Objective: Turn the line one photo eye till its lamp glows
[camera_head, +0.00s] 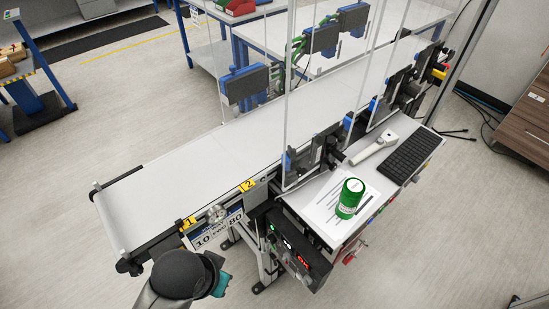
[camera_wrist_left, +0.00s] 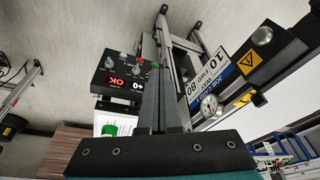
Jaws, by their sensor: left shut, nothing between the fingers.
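My right gripper is out of view.
A control box (camera_head: 295,250) with knobs and a red display hangs right of the fitting. A sign reading 10 and 80 (camera_head: 218,232) is just below it. A shelf holds a green can (camera_head: 350,198) and a keyboard (camera_head: 410,155).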

